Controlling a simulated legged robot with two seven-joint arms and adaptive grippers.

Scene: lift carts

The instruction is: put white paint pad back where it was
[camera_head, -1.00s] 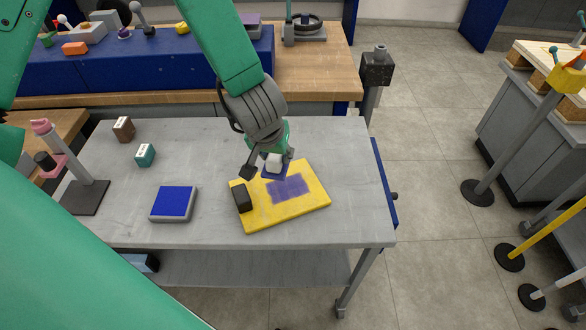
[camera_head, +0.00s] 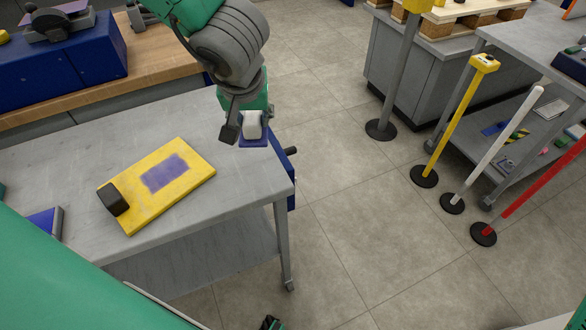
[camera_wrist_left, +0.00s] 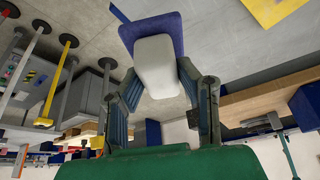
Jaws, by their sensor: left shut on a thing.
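The white paint pad (camera_head: 252,126) has a white handle block on a blue pad face. My left gripper (camera_head: 248,121) is shut on its white handle and holds it near the right edge of the grey table. In the left wrist view the pad (camera_wrist_left: 158,62) sits between the two fingers (camera_wrist_left: 163,80), its blue face farthest from the palm. A yellow board (camera_head: 192,189) with a purple painted patch lies on the table, left of the pad and apart from it. A dark block (camera_head: 113,198) sits on the board's left corner. My right gripper is not seen.
The grey table (camera_head: 235,195) is bare around the board. A blue-topped pad (camera_head: 44,220) is partly hidden at the left. Across the open floor stand yellow (camera_head: 454,115), white (camera_head: 492,145) and red (camera_head: 528,185) posts beside a grey cart (camera_head: 545,45) with loaded shelves.

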